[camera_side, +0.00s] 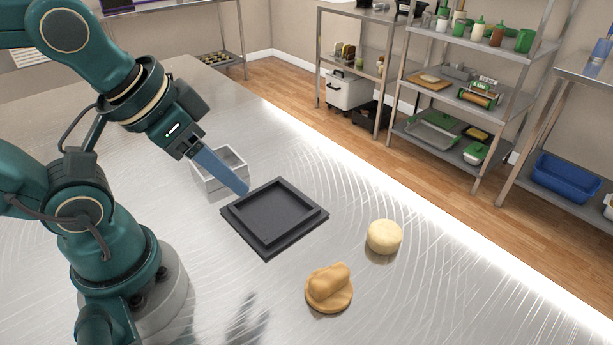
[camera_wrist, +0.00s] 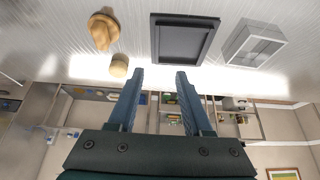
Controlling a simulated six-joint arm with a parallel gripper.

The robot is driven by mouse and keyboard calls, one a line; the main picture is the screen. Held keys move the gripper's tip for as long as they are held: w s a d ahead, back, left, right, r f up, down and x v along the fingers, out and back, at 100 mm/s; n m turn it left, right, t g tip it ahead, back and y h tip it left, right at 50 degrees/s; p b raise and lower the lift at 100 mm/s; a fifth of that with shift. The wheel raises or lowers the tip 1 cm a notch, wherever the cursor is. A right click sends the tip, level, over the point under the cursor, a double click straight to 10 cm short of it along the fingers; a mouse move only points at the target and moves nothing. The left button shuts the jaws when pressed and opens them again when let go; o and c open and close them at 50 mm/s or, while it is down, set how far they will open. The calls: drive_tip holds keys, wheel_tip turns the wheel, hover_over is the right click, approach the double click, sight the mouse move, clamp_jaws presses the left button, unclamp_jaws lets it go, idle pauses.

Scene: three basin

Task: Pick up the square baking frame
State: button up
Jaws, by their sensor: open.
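The square baking frame (camera_side: 233,158) is a pale grey, open-topped square on the metal table, partly hidden behind my gripper in the side view. It shows whole in the wrist view (camera_wrist: 256,46), at the upper right. The gripper is not on the frame.
The black square tray (camera_side: 260,243) lies right of the frame. A round pale cheese-like piece (camera_side: 384,238) and a tan lumpy bun-like piece (camera_side: 329,288) stand farther right. The table's long edge runs behind them, with shelves beyond. The table's near right part is bare.

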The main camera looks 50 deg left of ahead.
drive_tip(key=shift+c, duration=0.6)
